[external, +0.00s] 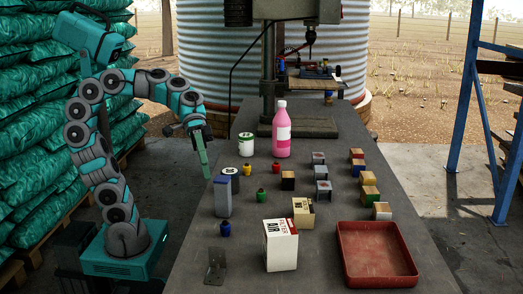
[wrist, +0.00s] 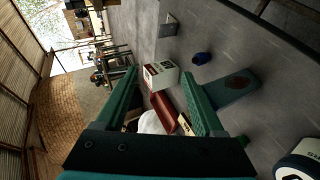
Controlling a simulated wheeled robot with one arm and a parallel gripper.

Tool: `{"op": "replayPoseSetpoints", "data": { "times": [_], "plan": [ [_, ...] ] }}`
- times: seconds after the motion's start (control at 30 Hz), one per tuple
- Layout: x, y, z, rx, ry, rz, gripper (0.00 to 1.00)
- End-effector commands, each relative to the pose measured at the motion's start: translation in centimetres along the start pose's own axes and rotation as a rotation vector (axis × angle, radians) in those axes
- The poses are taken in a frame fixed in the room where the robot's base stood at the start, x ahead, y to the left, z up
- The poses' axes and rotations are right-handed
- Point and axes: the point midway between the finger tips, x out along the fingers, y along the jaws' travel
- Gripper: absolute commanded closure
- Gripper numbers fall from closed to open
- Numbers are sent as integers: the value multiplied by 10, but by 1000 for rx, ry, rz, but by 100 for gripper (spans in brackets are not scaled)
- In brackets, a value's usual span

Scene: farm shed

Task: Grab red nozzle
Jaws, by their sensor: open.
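The red nozzle (external: 276,168) is small and stands on the dark workbench (external: 330,255), right of a yellow nozzle (external: 247,170) and just in front of the pink bottle. In the wrist view I cannot make out the red nozzle. My gripper (external: 206,172) hangs over the bench's left edge, well left of the red nozzle and apart from it. In the wrist view its two green fingers (wrist: 160,76) are spread with nothing held between them.
A green nozzle (external: 261,195) and a blue nozzle (external: 225,229) stand nearby. A tall blue-grey box (external: 222,197), cans (external: 246,142), the pink bottle (external: 282,135), a white filter box (external: 281,245), several small blocks and a red tray (external: 376,254) also occupy the bench.

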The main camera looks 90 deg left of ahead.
Motion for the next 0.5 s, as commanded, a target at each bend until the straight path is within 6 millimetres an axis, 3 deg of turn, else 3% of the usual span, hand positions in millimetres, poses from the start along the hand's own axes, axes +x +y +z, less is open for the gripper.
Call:
{"op": "replayPoseSetpoints", "data": {
  "times": [0.03,0.27,0.37,0.5],
  "plan": [
    [-6,-1,-23,44,59,-4,30],
    [-32,-44,-100,294,269,-122,30],
    [-50,-78,-129,418,344,-178,30],
    [-86,-139,-162,604,443,-267,30]
  ]
}}
